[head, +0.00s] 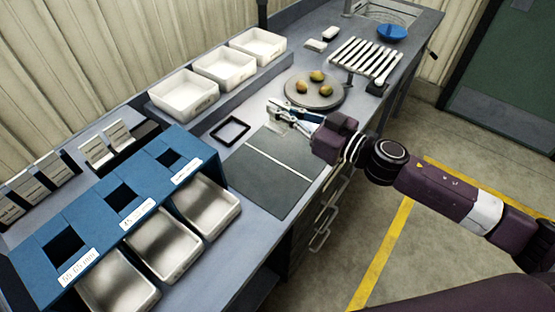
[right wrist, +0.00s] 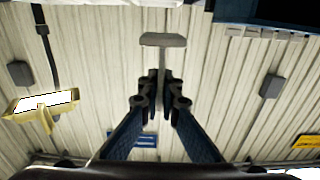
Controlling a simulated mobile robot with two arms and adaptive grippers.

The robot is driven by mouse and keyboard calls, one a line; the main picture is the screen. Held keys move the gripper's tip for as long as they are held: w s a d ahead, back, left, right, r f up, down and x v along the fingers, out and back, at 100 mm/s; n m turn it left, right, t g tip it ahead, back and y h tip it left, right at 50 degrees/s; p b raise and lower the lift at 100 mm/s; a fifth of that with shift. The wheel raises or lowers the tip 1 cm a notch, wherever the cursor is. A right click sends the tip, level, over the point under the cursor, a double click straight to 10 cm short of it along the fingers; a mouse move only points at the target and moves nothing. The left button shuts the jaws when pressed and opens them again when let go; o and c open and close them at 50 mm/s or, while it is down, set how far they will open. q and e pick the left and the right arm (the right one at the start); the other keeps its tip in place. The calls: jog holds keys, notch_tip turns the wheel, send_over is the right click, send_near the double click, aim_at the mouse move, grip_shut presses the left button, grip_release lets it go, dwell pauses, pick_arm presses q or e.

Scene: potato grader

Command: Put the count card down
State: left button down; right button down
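My right gripper (head: 278,112) reaches in from the right, above the worktop beside the dark mat. In the right wrist view its fingers (right wrist: 160,85) are closed together on the thin stem of a grey, T-shaped piece (right wrist: 163,40), seen nearly edge-on, which I take to be the count card. In the head view a small pale piece (head: 275,127) shows at the fingertips; its face cannot be read. A black rectangular frame (head: 217,137) lies flat on the worktop to the left of the gripper. My left gripper is not in view.
The dark mat (head: 262,185) with a white line is clear. A round grey plate (head: 298,98) with several potatoes stands just behind the gripper. White trays (head: 183,108) line the back. A blue sizing box (head: 80,213) with metal bins (head: 212,212) stands at left.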

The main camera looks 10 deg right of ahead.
notch_tip(320, 180, down, 18)
jog(key=shift+f+b, duration=0.2)
jog(key=shift+b, duration=0.85)
jog(key=shift+f, duration=0.1)
jog(key=c, duration=2.2)
grip_release()
jog(key=shift+o, duration=0.2)
jog(key=b+v, duration=0.2)
jog(key=v, duration=0.9)
jog(key=shift+s, duration=0.1)
jog(key=shift+s+d+r, duration=0.25)
jog(key=shift+s+d, duration=0.05)
jog(key=shift+f, duration=0.1)
